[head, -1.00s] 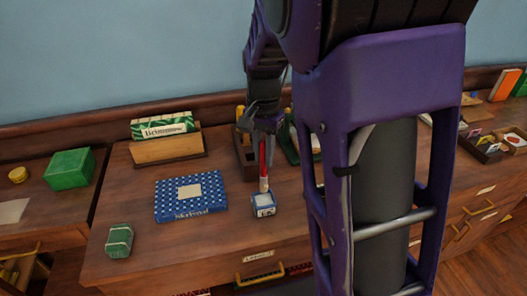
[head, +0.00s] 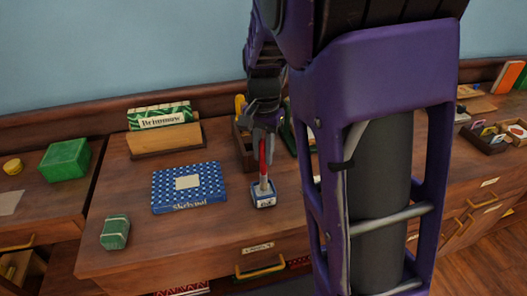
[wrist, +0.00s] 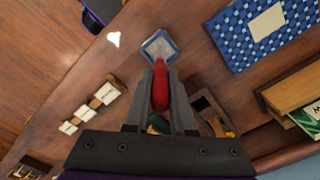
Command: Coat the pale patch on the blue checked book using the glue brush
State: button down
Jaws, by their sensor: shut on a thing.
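The blue checked book (head: 163,200) lies flat on the wooden desk, with a pale patch (head: 188,182) on its cover. The wrist view shows the book (wrist: 238,45) and its patch (wrist: 267,22) at upper right. My gripper (head: 264,130) is shut on the red handle of the glue brush (head: 263,152), which points down. The handle also shows between the fingers in the wrist view (wrist: 160,90). The brush's lower end is in the opening of the small blue and white glue pot (head: 264,200), right of the book. Its very tip is hidden.
A green box (head: 114,232) sits at the desk's front left. A wooden holder with a green book (head: 165,141) stands behind the blue book. A wooden organizer (head: 243,148) stands behind the pot. The desk between book and pot is clear.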

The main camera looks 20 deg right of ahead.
aim_at(264, 139)
jog(key=shift+f, duration=0.6)
dwell(1.6)
jog(key=shift+r, duration=0.15)
notch_tip(264, 139, up, 7)
jog(key=p, duration=0.6)
jog(key=shift+s, duration=0.15)
dwell(0.7)
